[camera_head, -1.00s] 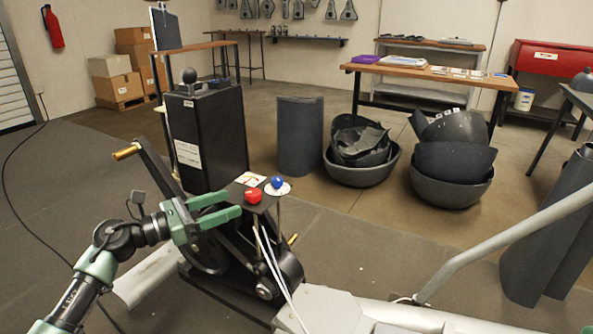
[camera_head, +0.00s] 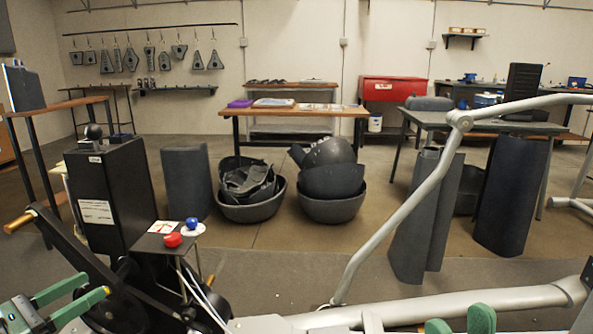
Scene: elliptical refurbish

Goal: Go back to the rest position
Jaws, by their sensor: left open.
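My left gripper (camera_head: 96,287) shows at the lower left edge in the head view, its two green fingers apart with nothing between them. It is left of and below the small black stand with the red button (camera_head: 172,240) and the blue button (camera_head: 192,223), and does not touch them. Green rounded parts of my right gripper (camera_head: 460,322) just show at the bottom right; most of it is cut off, so its jaw state is unclear.
The elliptical machine (camera_head: 415,305) fills the foreground, with a black box (camera_head: 120,195) at the left. Bins of dark scrap (camera_head: 252,211) (camera_head: 333,208) and curved dark panels (camera_head: 428,220) stand behind. A wooden table (camera_head: 290,111) is further back.

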